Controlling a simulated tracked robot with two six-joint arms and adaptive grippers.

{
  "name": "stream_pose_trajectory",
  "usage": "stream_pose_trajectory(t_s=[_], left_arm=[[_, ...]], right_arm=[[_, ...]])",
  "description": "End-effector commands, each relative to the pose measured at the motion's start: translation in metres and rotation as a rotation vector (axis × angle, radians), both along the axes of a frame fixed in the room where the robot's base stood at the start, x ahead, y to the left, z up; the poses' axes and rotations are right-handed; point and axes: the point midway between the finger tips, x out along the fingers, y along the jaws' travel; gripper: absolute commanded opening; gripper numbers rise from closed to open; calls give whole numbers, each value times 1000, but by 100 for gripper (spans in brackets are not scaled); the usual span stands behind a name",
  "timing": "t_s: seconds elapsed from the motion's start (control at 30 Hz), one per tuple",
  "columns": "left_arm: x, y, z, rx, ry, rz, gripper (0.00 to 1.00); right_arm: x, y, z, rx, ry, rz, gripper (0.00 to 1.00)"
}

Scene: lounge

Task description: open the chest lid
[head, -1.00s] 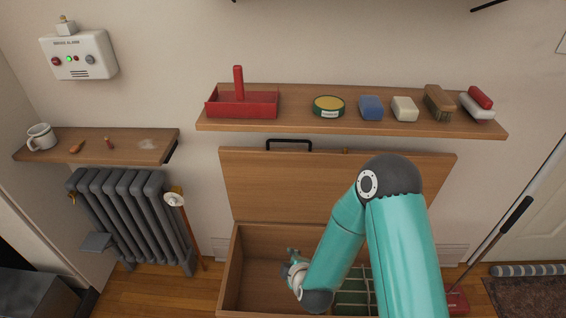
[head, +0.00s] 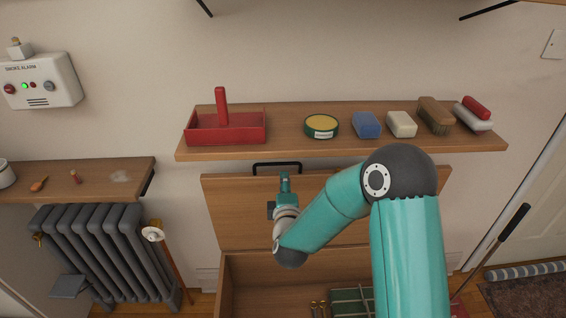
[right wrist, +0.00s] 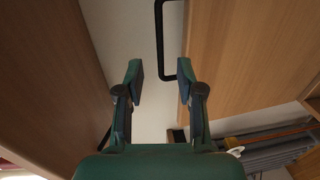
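The chest (head: 226,290) stands below the shelf, and its wooden lid (head: 235,215) is raised, standing upright near the wall. The black handle (head: 277,164) is on the lid's top edge; it also shows in the right wrist view (right wrist: 160,45). My right gripper (head: 285,183) is in front of the lid, just below the handle in the picture. In the right wrist view its fingers (right wrist: 161,80) are apart with nothing between them. My left gripper is not in view.
A wall shelf (head: 290,140) just above the lid carries a red tray (head: 226,134), a tin (head: 321,126), blocks and brushes. Inside the chest lies a green box (head: 350,300). A radiator (head: 95,250) stands at the left.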

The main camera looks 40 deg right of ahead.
Motion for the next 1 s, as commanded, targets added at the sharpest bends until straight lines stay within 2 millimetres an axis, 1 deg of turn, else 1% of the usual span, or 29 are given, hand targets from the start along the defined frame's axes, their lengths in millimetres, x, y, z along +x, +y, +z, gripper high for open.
stream_pose_trajectory(t_s=[0.03, 0.1, 0.3, 0.5, 0.7, 0.97, 1.0], left_arm=[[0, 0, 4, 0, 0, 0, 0], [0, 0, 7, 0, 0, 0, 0], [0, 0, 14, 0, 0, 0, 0], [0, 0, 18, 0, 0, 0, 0], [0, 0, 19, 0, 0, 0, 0], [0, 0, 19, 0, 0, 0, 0], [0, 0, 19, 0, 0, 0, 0]], right_arm=[[11, -7, -1, 0, 1, -2, 37], [24, -14, -2, -1, 1, 0, 37], [60, -35, -9, 1, 2, 2, 37], [85, -49, -13, 0, 1, 4, 37], [96, -55, -15, 0, 2, 5, 37], [97, -56, -15, 0, 1, 5, 37], [97, -56, -15, 0, 1, 5, 36]])
